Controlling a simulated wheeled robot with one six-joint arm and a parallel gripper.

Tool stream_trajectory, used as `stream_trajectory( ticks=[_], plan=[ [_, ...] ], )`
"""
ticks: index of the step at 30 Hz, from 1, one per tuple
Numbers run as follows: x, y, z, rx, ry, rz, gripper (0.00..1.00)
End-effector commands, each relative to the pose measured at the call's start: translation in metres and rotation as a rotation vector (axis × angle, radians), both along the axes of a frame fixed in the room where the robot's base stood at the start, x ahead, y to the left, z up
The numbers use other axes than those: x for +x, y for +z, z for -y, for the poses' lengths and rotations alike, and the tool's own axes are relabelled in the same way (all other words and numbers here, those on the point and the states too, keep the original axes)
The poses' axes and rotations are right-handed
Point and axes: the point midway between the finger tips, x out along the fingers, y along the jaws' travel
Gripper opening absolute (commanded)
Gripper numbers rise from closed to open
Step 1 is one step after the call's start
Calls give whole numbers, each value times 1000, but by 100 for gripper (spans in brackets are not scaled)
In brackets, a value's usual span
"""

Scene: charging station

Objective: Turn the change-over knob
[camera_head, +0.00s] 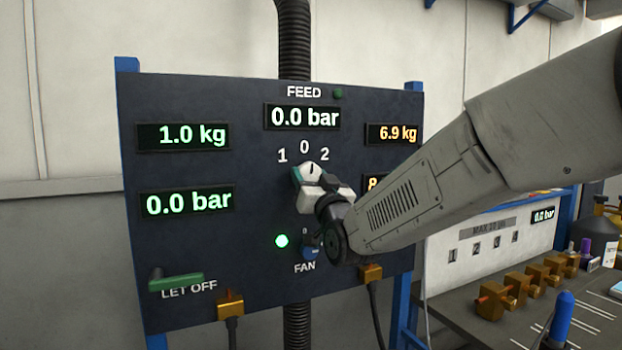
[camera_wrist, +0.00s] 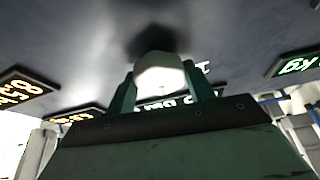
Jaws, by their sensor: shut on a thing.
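The change-over knob (camera_head: 312,170) is white with a dark mark and sits under the labels 1, 0 and 2 on the dark panel (camera_head: 235,265). The mark points roughly upward; I cannot tell exactly which label it meets. My gripper (camera_head: 306,180) is at the knob, its teal fingers shut on the knob's sides. In the wrist view the knob (camera_wrist: 160,72) is between the two fingers, close to the panel face. My gripper body and wrist hide the knob's lower part in the head view.
The FEED display (camera_head: 302,117) reads 0.0 bar. Below my wrist are a blue FAN knob (camera_head: 310,246) and a lit green lamp (camera_head: 281,241). A green LET OFF lever (camera_head: 175,280) is at lower left. My arm partly covers a right-hand display (camera_head: 376,183). A bench with brass fittings (camera_head: 492,300) is at right.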

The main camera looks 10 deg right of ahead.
Motion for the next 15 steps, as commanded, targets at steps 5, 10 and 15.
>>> stream_trajectory(
  ticks=[5,10,15],
  plan=[
    [-1,0,-1,135,2,-38,30],
    [-1,0,-2,278,2,-81,30],
    [-1,0,-2,408,1,-118,30]
  ],
)
